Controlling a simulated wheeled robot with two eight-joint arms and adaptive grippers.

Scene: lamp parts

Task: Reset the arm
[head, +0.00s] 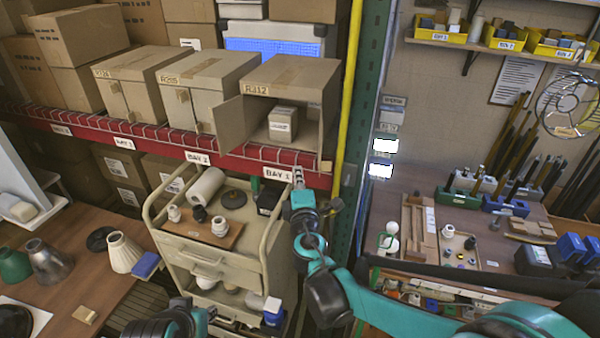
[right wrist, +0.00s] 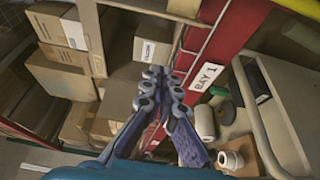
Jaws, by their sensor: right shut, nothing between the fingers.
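My right arm reaches up from the lower right in the head view. Its gripper (head: 298,180) is in front of the red shelf beam, beside the BAY 1 label, below the open box R312 (head: 290,85). In the right wrist view the fingers of the right gripper (right wrist: 160,80) are together, with nothing between them. A small carton (head: 283,124) sits inside the open box, clear of the gripper. Of my left arm only a dark and teal part shows at the bottom edge of the head view; its gripper cannot be made out.
A beige cart (head: 215,262) with a white roll (head: 206,187) and small parts stands below the shelf beam (head: 150,148). A green post (head: 362,120) and yellow pole rise right of the box. A parts bench is at right.

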